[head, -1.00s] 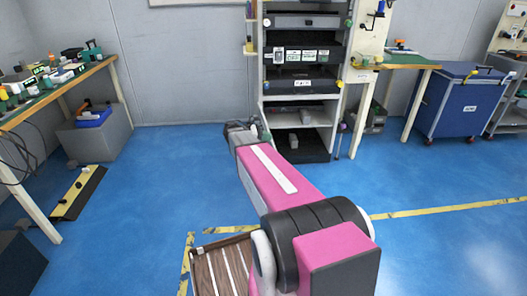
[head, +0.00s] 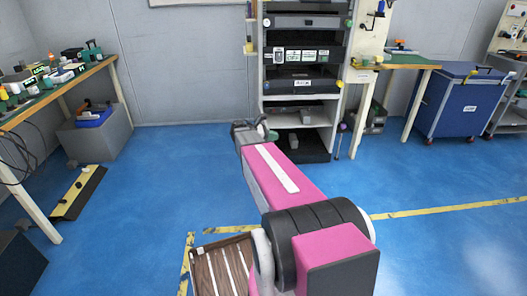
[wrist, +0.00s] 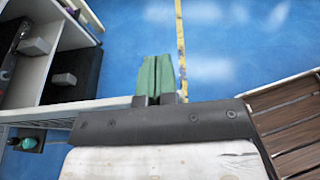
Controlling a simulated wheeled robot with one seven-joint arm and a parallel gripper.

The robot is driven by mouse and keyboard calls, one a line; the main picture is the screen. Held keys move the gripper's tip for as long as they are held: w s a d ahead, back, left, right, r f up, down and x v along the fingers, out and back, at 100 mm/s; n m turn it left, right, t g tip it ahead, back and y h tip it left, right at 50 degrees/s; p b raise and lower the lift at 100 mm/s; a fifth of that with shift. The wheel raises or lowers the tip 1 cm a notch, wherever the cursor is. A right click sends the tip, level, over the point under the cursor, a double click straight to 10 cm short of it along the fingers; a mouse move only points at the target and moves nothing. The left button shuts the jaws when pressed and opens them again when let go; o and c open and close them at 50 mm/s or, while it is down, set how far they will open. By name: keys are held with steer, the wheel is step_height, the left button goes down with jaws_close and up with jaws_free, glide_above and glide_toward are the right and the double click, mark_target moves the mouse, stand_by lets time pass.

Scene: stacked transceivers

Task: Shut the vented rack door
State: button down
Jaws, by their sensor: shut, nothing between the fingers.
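The open-fronted rack (head: 341,103) stands against the back wall, and its lower left corner also shows at the upper left of the wrist view (wrist: 96,105). No vented panel covers the shelves. My gripper is at the far end of my pink arm, in front of the rack's lower left side, mostly hidden in the head view. In the wrist view my gripper (wrist: 157,78) has its green fingers together, with nothing between them, over blue floor just beside the rack's edge.
Grey blocks (wrist: 63,79) lie on the rack's lower shelves. A brown slatted panel (head: 222,266) lies low beside my arm. A workbench (head: 68,90) stands left, and a blue wheeled cabinet (head: 463,105) right.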

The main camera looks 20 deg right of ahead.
steer(key=shift+s+d, duration=0.1)
steer(key=shift+d, duration=0.3)
steer(key=shift+d, duration=0.2)
steer(key=d+n+t, duration=0.4)
steer(key=d+t, duration=0.2)
steer(key=d, duration=1.7)
steer(key=shift+s+d+n, duration=0.15)
steer(key=shift+n, duration=0.25)
steer(key=w+d+n+t+y, duration=0.1)
steer(key=w+d, duration=0.3)
steer(key=d, duration=0.7)
steer(key=w+d+n+t+y, duration=0.1)
steer(key=w+d+n+t, duration=0.2)
steer(key=d, duration=0.7)
steer(key=shift+w+d+n+t, duration=0.4)
steer(key=shift+w+t, duration=0.4)
steer(key=shift+w, duration=0.4)
